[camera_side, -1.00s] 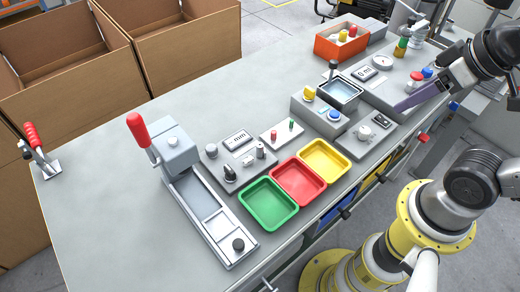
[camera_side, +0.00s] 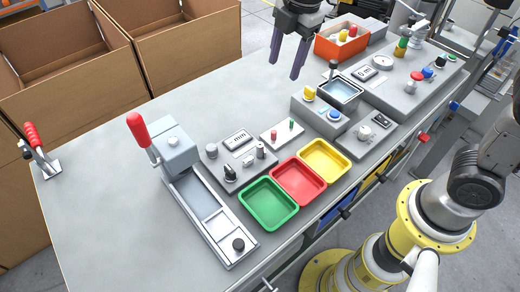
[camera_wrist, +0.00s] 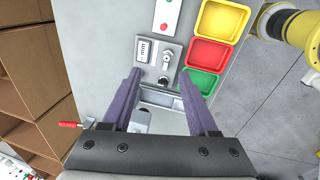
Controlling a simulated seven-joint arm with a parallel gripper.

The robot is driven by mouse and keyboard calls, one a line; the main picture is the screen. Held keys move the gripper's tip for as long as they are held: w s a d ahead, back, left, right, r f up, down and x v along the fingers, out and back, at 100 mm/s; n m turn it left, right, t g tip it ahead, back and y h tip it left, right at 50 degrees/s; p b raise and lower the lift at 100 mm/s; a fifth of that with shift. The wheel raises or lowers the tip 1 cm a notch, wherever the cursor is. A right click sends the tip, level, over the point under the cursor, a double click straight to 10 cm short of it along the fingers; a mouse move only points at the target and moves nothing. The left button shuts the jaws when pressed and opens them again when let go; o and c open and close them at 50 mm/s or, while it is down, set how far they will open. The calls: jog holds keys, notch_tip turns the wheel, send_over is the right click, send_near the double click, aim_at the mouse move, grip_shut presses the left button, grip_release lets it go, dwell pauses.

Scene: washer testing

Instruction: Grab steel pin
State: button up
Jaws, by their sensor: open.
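A grey panel with a small display (camera_side: 237,141) lies on the bench. Several small metal parts stand on it: a short upright grey cylinder (camera_side: 260,150), which looks like the steel pin, a round-topped grey knob (camera_side: 211,151) and a dark fitting (camera_side: 229,173). In the wrist view the panel display (camera_wrist: 145,48) and a metal part (camera_wrist: 168,56) show beyond the fingers; I cannot tell surely which part is the pin. My gripper (camera_side: 284,68) is open and empty, pointing down well above the bench. Its purple fingers also frame the wrist view (camera_wrist: 160,76).
Green (camera_side: 268,204), red (camera_side: 299,180) and yellow (camera_side: 324,160) trays stand right of the panel. A lever press with a red handle (camera_side: 138,130) stands to its left. A small plate (camera_side: 283,133) holds a red and a green pin.

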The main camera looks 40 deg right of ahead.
jog(key=n+g, duration=0.1)
jog(key=g, duration=0.1)
send_over(260, 145)
notch_tip(260, 145, down, 8)
jog(key=f, duration=0.1)
jog(key=shift+h, duration=0.3)
notch_tip(260, 145, down, 13)
jog(key=shift+f, duration=0.2)
grip_shut()
jog(key=shift+r, duration=0.1)
